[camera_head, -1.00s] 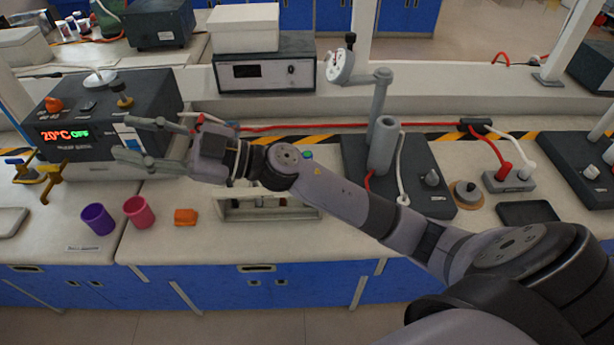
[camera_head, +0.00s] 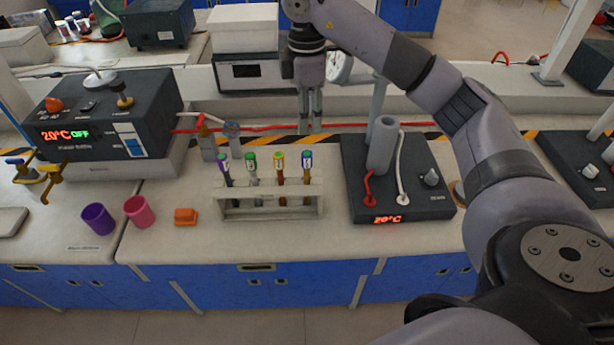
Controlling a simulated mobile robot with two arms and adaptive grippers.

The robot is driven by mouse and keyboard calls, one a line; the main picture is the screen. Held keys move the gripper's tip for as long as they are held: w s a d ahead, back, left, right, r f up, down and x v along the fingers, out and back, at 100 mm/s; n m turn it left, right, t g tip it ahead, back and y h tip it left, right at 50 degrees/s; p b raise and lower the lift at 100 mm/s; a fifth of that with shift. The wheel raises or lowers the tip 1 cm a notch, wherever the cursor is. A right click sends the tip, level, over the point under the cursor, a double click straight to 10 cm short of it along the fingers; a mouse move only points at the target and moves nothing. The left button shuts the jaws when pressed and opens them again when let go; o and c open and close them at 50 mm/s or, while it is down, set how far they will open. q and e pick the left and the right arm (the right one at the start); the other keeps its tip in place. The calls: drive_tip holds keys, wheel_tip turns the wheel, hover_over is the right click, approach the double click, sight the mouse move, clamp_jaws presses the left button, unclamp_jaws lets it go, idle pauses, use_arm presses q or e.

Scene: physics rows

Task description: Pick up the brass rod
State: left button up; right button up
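A white rack (camera_head: 268,208) stands on the bench and holds several upright rods or tubes with coloured caps. The one with the yellow cap (camera_head: 279,165) has an orange-brown body, and the blue-capped one (camera_head: 307,165) is a darker brown. Which of these is the brass rod I cannot tell for sure. My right gripper (camera_head: 310,130) points down behind and above the rack's right end. Its two fingers show a narrow gap with nothing between them. It is apart from the rods. My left gripper is not in view.
A heater box (camera_head: 110,120) stands at the left. A purple cup (camera_head: 98,219), a pink cup (camera_head: 139,211) and an orange block (camera_head: 186,216) lie left of the rack. A dark device with a grey cylinder (camera_head: 382,145) stands right of it. The bench front is clear.

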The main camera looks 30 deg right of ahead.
sight(306, 154)
wheel_tip(306, 154, down, 11)
drive_tip(key=shift+a+f+p, duration=0.1)
drive_tip(key=shift+f+p, duration=0.1)
drive_tip(key=shift+p, duration=0.7)
wheel_tip(306, 154, down, 5)
drive_tip(key=shift+r+p, duration=0.1)
drive_tip(key=shift+p, duration=1.05)
drive_tip(key=shift+f, duration=0.3)
drive_tip(key=shift+c, duration=0.4)
clamp_jaws()
drive_tip(key=shift+w, duration=0.1)
